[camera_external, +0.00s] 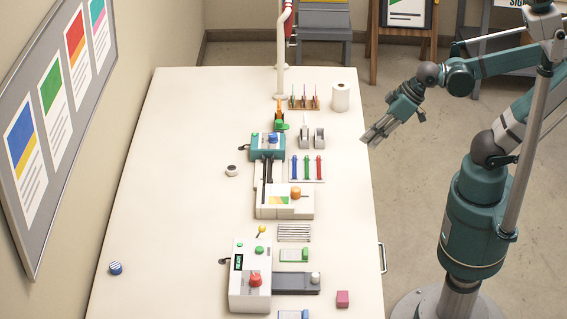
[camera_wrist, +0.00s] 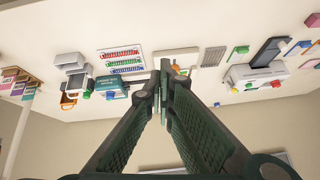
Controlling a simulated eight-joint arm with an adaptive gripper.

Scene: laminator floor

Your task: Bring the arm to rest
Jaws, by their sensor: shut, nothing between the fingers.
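My gripper (camera_external: 372,139) is at the right edge of the white table (camera_external: 180,170) in the external view, pointing down and left. It holds nothing. In the wrist view the two dark fingers of my gripper (camera_wrist: 163,75) meet at their tips, with the table and its things behind them. My arm comes in from the right, with its base on the floor to the right of the table.
A paper roll (camera_external: 341,97) stands near the table's right edge, close to my gripper. Tape dispensers (camera_external: 312,138), a teal-and-white machine (camera_external: 285,202) and a white machine with a red knob (camera_external: 250,275) stand along the table. The table's left side is mostly clear.

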